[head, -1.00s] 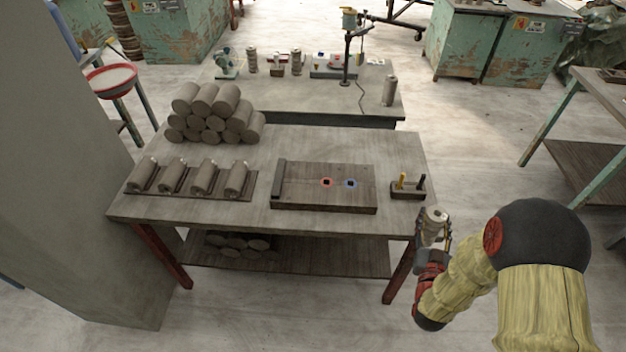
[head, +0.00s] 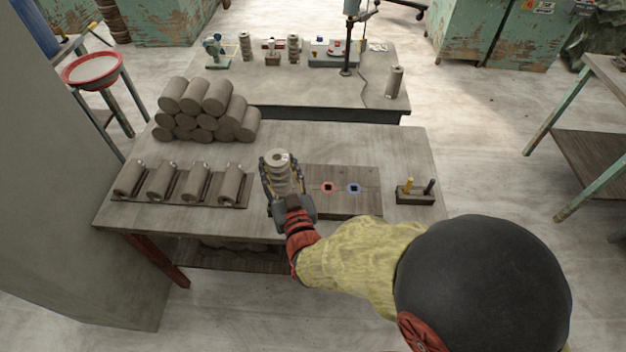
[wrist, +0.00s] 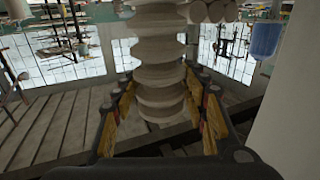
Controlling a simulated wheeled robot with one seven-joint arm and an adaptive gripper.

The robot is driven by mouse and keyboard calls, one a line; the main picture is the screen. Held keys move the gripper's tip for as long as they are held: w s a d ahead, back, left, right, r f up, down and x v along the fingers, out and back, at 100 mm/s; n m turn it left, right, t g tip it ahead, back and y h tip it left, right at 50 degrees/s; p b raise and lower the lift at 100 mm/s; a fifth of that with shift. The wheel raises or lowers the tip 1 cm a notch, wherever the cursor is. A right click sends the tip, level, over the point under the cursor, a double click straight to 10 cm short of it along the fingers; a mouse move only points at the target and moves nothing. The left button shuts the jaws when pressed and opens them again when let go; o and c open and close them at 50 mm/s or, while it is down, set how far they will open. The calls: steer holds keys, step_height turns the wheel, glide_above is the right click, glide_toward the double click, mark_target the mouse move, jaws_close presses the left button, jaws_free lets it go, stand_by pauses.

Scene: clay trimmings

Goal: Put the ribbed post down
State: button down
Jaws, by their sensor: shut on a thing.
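The ribbed post (head: 281,172) is a grey-brown, stacked-disc piece held upright in my gripper (head: 283,188), over the left part of the flat board on the front table. In the wrist view the ribbed post (wrist: 160,70) stands between the two yellow-padded fingers of my gripper (wrist: 160,110). My gripper is shut on it. I cannot tell whether the post's foot touches the board. The board (head: 340,208) has a red-ringed square hole (head: 328,187) and a blue-ringed square hole (head: 353,188), both uncovered. Its left end is hidden behind my gripper.
Several clay rolls (head: 205,112) are stacked at the table's back left. A rack (head: 180,200) with several cylinders lies at the front left. A small block with two pegs (head: 415,195) stands right of the board. A back table (head: 290,85) holds more ribbed posts and tools.

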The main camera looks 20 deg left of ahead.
steer(key=shift+s+a+r, duration=0.25)
steer(key=shift+a+r, duration=0.05)
steer(key=shift+a, duration=0.25)
steer(key=shift+w+f, duration=0.1)
steer(key=shift+w, duration=0.15)
steer(key=w+d+f+b, duration=0.4)
steer(key=w+f+b, duration=0.1)
steer(key=w+f, duration=0.7)
steer(key=shift+w+f+b, duration=0.3)
steer(key=shift+b, duration=0.1)
steer(key=shift+f, duration=0.2)
steer(key=c, duration=1)
jaws_free()
